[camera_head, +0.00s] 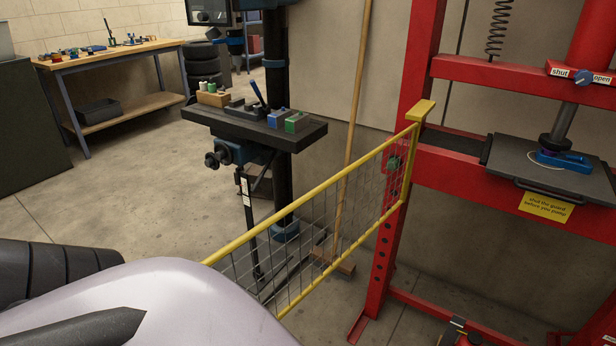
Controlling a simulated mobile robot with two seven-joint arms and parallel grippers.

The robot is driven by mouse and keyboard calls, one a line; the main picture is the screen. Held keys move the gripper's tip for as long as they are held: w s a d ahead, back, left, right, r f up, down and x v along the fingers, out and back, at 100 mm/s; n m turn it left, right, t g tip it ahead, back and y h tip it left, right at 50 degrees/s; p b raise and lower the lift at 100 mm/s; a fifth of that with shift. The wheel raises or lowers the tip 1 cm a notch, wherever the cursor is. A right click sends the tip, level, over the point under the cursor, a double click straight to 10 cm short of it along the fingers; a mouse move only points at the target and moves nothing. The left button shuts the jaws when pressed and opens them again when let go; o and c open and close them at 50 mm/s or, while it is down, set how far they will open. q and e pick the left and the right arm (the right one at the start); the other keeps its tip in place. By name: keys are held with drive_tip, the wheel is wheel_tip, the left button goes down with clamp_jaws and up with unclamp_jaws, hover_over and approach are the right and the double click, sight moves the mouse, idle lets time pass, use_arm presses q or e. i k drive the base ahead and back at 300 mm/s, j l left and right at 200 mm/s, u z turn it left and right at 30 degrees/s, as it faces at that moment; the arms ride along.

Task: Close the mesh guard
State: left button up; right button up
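The mesh guard (312,194) has a yellow frame with wire mesh. It stands open, swung out from the red press frame (422,65) at its right end toward me at the lower left. Its near end is hidden behind a pale, rounded part of my own body. A yellow block (420,111) sits at the guard's top corner by the red post. The press opening behind it is uncovered. Neither gripper can be made out; only dark and pale parts of my body show at the lower left.
The press bed holds a dark plate (520,165) and a blue item (563,160) under the ram. A yellow sign (545,207) hangs below. A drill press table (250,128) and a broom (355,100) stand behind the guard. A workbench (110,57) is at back left; floor between is clear.

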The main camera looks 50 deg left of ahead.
sight(236, 244)
drive_tip(key=k+j, duration=0.1)
drive_tip(key=j, duration=0.25)
drive_tip(key=k+j+u, duration=0.1)
drive_tip(key=j, duration=1.3)
